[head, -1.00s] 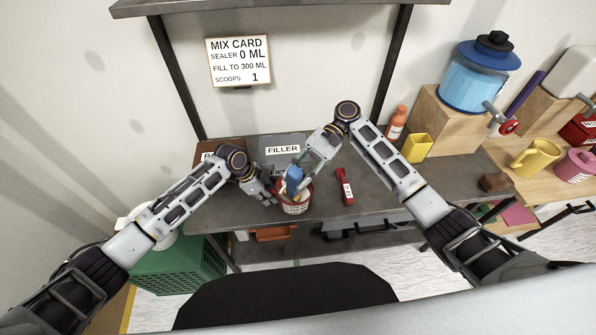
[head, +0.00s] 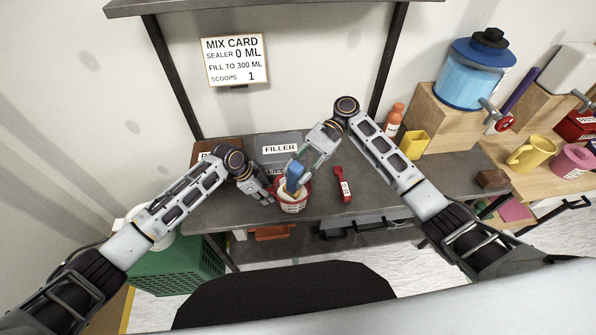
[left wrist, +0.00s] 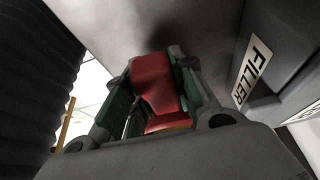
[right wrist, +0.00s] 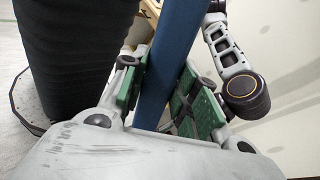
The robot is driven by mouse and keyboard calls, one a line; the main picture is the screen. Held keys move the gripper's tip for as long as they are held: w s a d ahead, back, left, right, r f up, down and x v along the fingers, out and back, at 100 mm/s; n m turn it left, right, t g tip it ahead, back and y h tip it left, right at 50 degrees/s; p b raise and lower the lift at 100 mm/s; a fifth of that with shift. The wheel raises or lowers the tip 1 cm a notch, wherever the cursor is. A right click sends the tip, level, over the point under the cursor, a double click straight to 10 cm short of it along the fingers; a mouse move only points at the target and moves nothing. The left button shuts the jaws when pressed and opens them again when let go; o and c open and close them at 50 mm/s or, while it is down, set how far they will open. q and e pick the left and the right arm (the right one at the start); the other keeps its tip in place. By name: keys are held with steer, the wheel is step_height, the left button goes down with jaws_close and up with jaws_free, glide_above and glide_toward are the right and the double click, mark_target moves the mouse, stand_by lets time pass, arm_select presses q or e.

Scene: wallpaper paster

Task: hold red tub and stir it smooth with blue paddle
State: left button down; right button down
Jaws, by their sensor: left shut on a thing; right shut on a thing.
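The red tub (head: 292,206) stands upright on the dark bench with pale contents visible inside. My left gripper (head: 265,190) is shut on the tub's left side; in the left wrist view the red tub (left wrist: 156,82) shows between its green-padded fingers. My right gripper (head: 303,168) is shut on the blue paddle (head: 294,180) above the tub, with the paddle's lower end inside it. The blue paddle (right wrist: 178,62) also runs between the right gripper's fingers in the right wrist view. The paddle's tip is hidden in the tub.
A grey FILLER box (head: 282,142) stands behind the tub. A mix card (head: 235,61) hangs on the wall.

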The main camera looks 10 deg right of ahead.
steer(key=shift+s+r, duration=0.65)
steer(key=shift+r, duration=0.85)
steer(key=shift+s+r, duration=0.6)
steer(key=shift+r, duration=0.95)
steer(key=shift+s+r, duration=0.65)
steer(key=shift+r, duration=0.85)
steer(key=shift+r, duration=0.15)
steer(key=shift+r, duration=2.35)
arm_select(q)
steer(key=c, duration=1.1)
jaws_free()
steer(key=shift+a+r, duration=0.1)
steer(key=shift+r, duration=0.05)
